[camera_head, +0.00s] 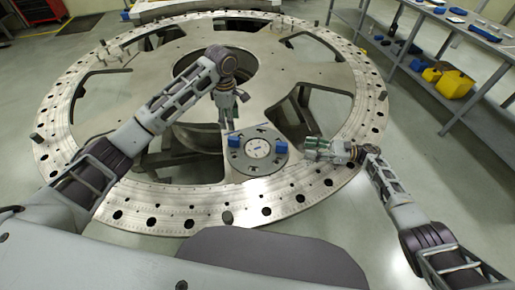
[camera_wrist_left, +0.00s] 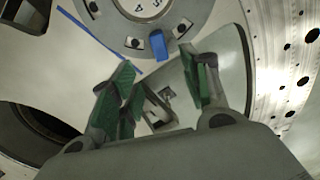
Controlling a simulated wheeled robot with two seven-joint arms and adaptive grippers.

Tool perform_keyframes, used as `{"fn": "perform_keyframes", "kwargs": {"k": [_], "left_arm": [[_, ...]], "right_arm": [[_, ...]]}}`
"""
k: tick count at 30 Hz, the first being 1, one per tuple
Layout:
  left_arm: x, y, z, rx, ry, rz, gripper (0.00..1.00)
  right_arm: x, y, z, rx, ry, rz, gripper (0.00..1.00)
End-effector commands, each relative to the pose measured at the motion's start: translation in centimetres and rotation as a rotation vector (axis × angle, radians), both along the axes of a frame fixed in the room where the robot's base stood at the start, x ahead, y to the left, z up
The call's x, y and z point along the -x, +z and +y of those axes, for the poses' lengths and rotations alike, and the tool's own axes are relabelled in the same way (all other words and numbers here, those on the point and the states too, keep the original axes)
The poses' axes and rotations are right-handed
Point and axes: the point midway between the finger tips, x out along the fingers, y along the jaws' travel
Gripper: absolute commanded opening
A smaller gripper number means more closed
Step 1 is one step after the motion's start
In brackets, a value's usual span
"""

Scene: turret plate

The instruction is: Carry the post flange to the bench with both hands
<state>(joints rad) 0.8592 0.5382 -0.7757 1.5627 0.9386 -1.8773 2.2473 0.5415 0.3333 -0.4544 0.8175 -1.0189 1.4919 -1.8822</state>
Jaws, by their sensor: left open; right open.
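The post flange (camera_head: 250,165) is a round grey disc with bolt holes and a pale centre, lying flat on the turret plate (camera_head: 180,205). It has two blue blocks, a left one (camera_head: 234,141) and a right one (camera_head: 281,147). My left gripper (camera_head: 227,122) is open and points down, just behind the left block. In the left wrist view, the open fingers (camera_wrist_left: 161,60) are apart, with the flange (camera_wrist_left: 192,12) and one blue block (camera_wrist_left: 158,45) beyond them. My right gripper (camera_head: 306,149) is open at the flange's right, near the right block, seemingly apart from it.
The bench (camera_head: 487,44) stands at the right, with blue items on top and yellow containers (camera_head: 454,83) on its lower shelf. The turret plate has large openings and upright pegs (camera_head: 227,217) around its rim. Clear floor (camera_head: 415,150) lies between plate and bench.

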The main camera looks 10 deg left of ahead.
Motion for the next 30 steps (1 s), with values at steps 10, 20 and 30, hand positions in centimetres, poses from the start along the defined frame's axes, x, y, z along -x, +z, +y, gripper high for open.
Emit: {"fn": "perform_keyframes", "kwargs": {"k": [10,20,30], "left_arm": [[0.1,-4.2,0.0,-0.001,0.001,0.002,0.46],[0.0,-8.2,0.1,-0.001,0.001,0.002,0.46],[0.0,-11.2,0.0,-0.001,0.000,0.002,0.46]], "right_arm": [[0.1,0.0,4.2,-0.001,0.001,0.000,0.46],[0.1,0.0,8.2,-0.002,0.001,0.001,0.46],[0.0,0.0,11.2,0.000,-0.001,0.001,0.46]]}}
